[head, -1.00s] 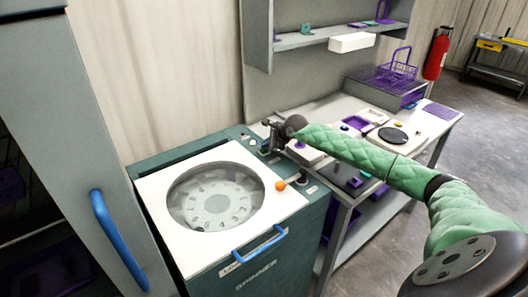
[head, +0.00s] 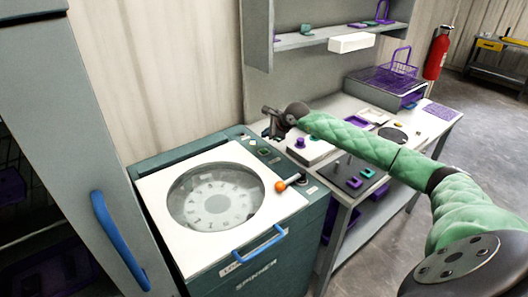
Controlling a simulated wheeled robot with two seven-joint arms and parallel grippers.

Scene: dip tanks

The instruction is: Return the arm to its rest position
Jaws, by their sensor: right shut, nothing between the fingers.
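My right arm, in a green quilted sleeve, reaches in from the lower right of the head view. Its small dark gripper (head: 268,124) is shut and empty. It shows above the back right corner of the spinner (head: 262,275), clear of the lid. The spinner has a white lid (head: 159,205) with a round window (head: 214,196), and a numbered disc shows through it. A blue handle (head: 258,245) is on the front, and an orange-knobbed lever (head: 281,186) is at the right side. My left gripper is out of view.
A bench (head: 438,122) right of the spinner holds a purple wire basket (head: 399,69), a white box with a purple knob (head: 300,143) and small coloured parts. A shelf (head: 322,37) hangs above. A grey cabinet with a blue handle (head: 118,240) stands at left. Floor is open at right.

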